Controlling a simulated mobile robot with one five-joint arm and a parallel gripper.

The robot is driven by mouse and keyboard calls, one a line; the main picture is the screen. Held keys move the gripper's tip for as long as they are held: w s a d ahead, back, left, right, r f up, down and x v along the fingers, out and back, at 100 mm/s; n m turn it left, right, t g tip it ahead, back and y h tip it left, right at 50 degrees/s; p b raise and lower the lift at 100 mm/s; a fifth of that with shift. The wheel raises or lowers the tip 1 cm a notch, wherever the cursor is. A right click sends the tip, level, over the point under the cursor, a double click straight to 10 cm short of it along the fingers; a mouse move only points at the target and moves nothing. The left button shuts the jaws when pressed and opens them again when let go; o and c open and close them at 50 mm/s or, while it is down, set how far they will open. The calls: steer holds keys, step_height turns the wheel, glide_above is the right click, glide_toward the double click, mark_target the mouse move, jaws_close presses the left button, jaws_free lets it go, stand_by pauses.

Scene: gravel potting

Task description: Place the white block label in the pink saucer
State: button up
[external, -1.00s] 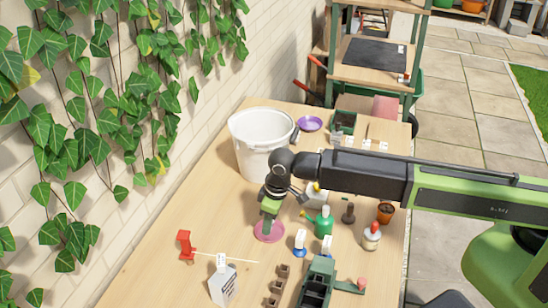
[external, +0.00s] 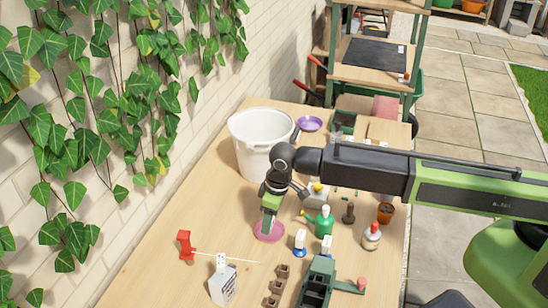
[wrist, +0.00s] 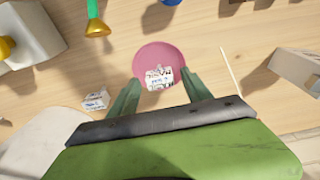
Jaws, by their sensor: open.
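The pink saucer (external: 280,235) lies on the wooden table below my gripper; it also shows in the wrist view (wrist: 152,50). The white block label (wrist: 160,78), with dark and reddish print, appears within the near part of the saucer in the wrist view. My gripper (wrist: 160,80) is open, with one green finger on each side of the block and gaps visible beside it. In the external view my gripper (external: 265,236) points down over the saucer and hides part of it, and I cannot make out the block there.
A similar white printed block (wrist: 95,100) lies left of my gripper in the wrist view. A white bucket (external: 258,150) stands behind. A green watering can (external: 323,222) stands to the right.

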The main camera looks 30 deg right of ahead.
step_height(320, 180, up, 11)
steer(key=s+d+p, duration=0.1)
steer(key=p, duration=0.8)
steer(key=shift+f, duration=0.2)
steer(key=shift+d+f, duration=0.1)
steer(key=w+d+m, duration=0.1)
steer(key=d+m, duration=0.2)
steer(key=d, duration=1.4)
steer(key=w+d+m, duration=0.1)
steer(key=d+m, duration=0.2)
steer(key=d, duration=1.5)
steer(key=w+d+m+g+h, duration=0.1)
steer(key=d+m, duration=0.2)
steer(key=d, duration=1.5)
steer(key=shift+w+d, duration=0.25)
steer(key=shift+w, duration=0.15)
